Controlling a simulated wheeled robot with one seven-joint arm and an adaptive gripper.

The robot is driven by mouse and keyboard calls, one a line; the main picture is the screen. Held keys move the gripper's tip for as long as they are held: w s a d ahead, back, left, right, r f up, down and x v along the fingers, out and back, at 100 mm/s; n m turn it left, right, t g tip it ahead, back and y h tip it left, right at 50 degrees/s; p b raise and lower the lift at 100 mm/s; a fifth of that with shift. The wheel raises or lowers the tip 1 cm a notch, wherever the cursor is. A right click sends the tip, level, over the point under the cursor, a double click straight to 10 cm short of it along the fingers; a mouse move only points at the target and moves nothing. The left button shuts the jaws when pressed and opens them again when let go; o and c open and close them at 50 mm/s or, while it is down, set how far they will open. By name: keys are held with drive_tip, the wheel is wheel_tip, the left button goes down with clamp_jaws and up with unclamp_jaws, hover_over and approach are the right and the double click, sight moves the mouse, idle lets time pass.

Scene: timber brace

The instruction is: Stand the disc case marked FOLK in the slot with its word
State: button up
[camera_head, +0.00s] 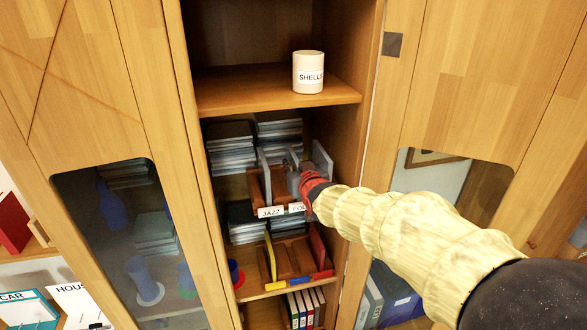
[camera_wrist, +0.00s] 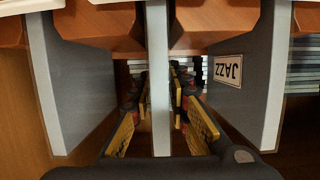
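The wooden rack (camera_head: 254,192) stands on a cabinet shelf, with a JAZZ label (camera_head: 271,212) and a partly hidden label reading FOL (camera_head: 297,207) on its front. My gripper (camera_head: 296,178) is at the rack, mostly hidden by my wrist in the head view. The JAZZ case (camera_wrist: 245,75) is on one side, another grey case (camera_wrist: 85,90) on the other.
Stacks of cases (camera_head: 230,148) lie behind the rack. A white mug (camera_head: 308,72) stands on the shelf above. A lower rack (camera_head: 290,260) with coloured panels is below. The open cabinet doors (camera_head: 110,110) flank the shelves, leaving little side room.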

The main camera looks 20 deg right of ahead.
drive_tip(key=o, duration=0.3)
drive_tip(key=shift+s, duration=0.1)
drive_tip(key=v, duration=1.1)
drive_tip(key=shift+s+r, duration=0.15)
drive_tip(key=shift+s, duration=0.25)
drive_tip(key=s+f+g+b, duration=0.3)
drive_tip(key=s+f+b, duration=0.4)
drive_tip(key=s+f, duration=0.2)
drive_tip(key=s+f+g+b, duration=0.3)
drive_tip(key=s+f+b, duration=0.5)
drive_tip(key=f, duration=0.5)
drive_tip(key=s+f+g+b, duration=0.3)
drive_tip(key=s+f+b, duration=0.5)
drive_tip(key=s+f, duration=0.3)
drive_tip(key=shift+s, duration=0.65)
